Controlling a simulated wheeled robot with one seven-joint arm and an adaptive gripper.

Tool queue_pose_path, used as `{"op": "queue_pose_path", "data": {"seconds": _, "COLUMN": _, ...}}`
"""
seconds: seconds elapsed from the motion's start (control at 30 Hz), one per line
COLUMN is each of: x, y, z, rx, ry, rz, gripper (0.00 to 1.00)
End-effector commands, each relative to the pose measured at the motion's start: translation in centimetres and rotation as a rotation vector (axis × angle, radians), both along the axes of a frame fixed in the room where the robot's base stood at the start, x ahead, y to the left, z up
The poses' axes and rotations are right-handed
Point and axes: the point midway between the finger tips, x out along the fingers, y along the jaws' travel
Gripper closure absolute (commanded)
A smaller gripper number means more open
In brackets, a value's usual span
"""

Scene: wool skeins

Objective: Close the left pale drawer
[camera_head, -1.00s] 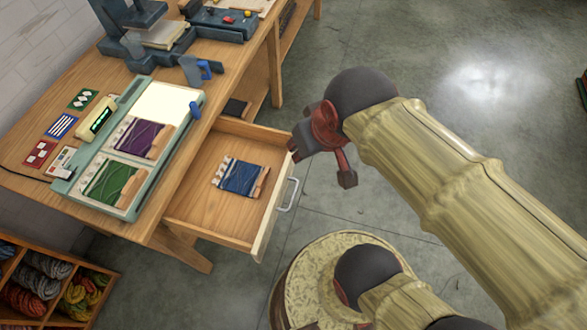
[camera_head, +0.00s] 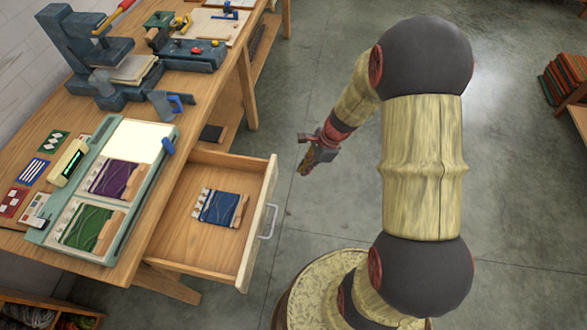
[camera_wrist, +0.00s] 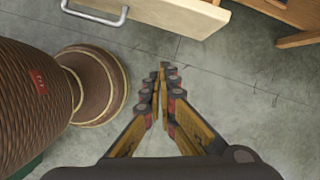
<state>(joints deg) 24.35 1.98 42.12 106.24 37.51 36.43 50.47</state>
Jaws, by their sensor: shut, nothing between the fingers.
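The left pale drawer (camera_head: 262,225) is pulled out from the wooden workbench, its pale front and metal handle (camera_head: 270,222) facing right. A blue skein on a card (camera_head: 220,208) lies inside it. In the wrist view the drawer front (camera_wrist: 180,12) and its handle (camera_wrist: 95,13) show along the top edge. My gripper (camera_head: 308,165) is to the right of the drawer's far front corner, apart from it. In the wrist view my gripper (camera_wrist: 163,72) is shut and empty, with bare floor beyond its fingertips.
The workbench top (camera_head: 160,225) carries a pale green tray (camera_head: 128,222) with purple and green skeins, and dark machines (camera_head: 95,65). Shelves with folded cloth (camera_head: 562,80) stand at the far right. Grey floor lies open right of the drawer.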

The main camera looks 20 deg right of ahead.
Motion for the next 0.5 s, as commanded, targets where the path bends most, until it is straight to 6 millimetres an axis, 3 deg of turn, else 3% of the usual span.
{"op": "queue_pose_path", "data": {"seconds": 0.1, "x": 2.5, "y": -0.9, "z": 0.8, "rx": 0.010, "ry": -0.006, "rz": -0.180, "gripper": 1.00}}
{"op": "queue_pose_path", "data": {"seconds": 0.33, "x": 2.9, "y": -1.1, "z": 0.5, "rx": 0.027, "ry": 0.028, "rz": -0.330, "gripper": 1.00}}
{"op": "queue_pose_path", "data": {"seconds": 0.5, "x": 3.2, "y": -0.6, "z": -1.2, "rx": 0.030, "ry": 0.031, "rz": -0.334, "gripper": 1.00}}
